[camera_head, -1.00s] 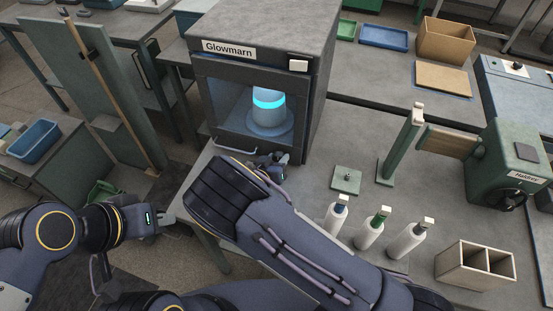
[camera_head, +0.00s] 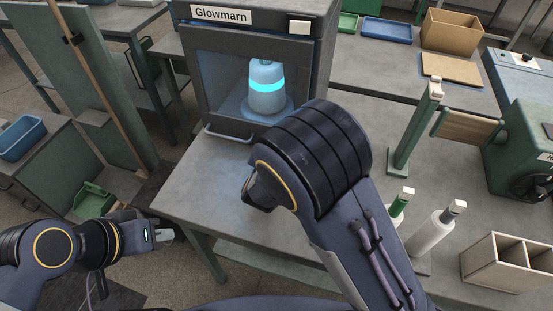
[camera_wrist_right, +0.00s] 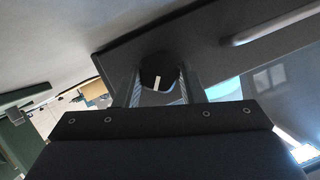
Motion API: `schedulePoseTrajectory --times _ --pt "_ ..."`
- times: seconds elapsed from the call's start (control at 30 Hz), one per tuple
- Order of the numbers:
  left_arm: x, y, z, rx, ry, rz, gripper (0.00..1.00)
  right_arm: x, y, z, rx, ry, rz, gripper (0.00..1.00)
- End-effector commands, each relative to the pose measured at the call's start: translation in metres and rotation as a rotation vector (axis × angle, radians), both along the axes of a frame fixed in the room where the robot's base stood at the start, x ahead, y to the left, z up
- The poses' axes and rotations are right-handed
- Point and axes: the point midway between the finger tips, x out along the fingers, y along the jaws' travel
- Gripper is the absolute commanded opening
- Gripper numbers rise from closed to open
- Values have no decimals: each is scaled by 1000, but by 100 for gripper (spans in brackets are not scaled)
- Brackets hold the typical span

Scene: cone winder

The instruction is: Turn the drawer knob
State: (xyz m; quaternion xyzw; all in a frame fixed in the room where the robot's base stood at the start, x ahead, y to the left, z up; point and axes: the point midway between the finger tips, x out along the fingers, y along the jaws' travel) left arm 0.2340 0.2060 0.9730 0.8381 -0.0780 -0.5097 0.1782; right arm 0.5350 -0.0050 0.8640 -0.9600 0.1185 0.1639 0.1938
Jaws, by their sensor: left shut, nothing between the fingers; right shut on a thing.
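A dark round knob (camera_wrist_right: 152,72) with a white mark shows in the right wrist view, on a dark panel (camera_wrist_right: 205,50) with a pale bar handle (camera_wrist_right: 270,25). My right gripper (camera_wrist_right: 157,90) has one finger on each side of the knob and is shut on it. In the head view my right arm hides this gripper and the knob, near the lower front of the Glowmarn cabinet (camera_head: 265,15). My left gripper (camera_head: 167,236) is shut and empty, beside the table's left front corner, away from the knob.
A lit blue cone (camera_head: 266,90) stands behind the cabinet window, above its front handle (camera_head: 228,136). White bottles (camera_head: 432,235), a divided box (camera_head: 508,262) and a green post (camera_head: 415,125) stand to the right. The left table top (camera_head: 195,185) is clear.

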Motion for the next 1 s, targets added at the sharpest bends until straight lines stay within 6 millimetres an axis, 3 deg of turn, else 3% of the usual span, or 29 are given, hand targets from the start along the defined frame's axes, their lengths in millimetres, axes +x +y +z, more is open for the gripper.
schedulePoseTrajectory --times 0.03,0.5,0.8,1.0 --pt "0 0 -23 0 0 0 0 0 -1 -10 49 -16 -3 14" --pt "0 0 -123 0 0 0 0 -1 -5 -12 461 -151 -2 14" --pt "0 0 -166 0 0 0 0 -1 -6 -10 648 -211 -1 14" --pt "0 0 -181 0 0 0 0 -2 -6 -8 717 -233 -2 14"
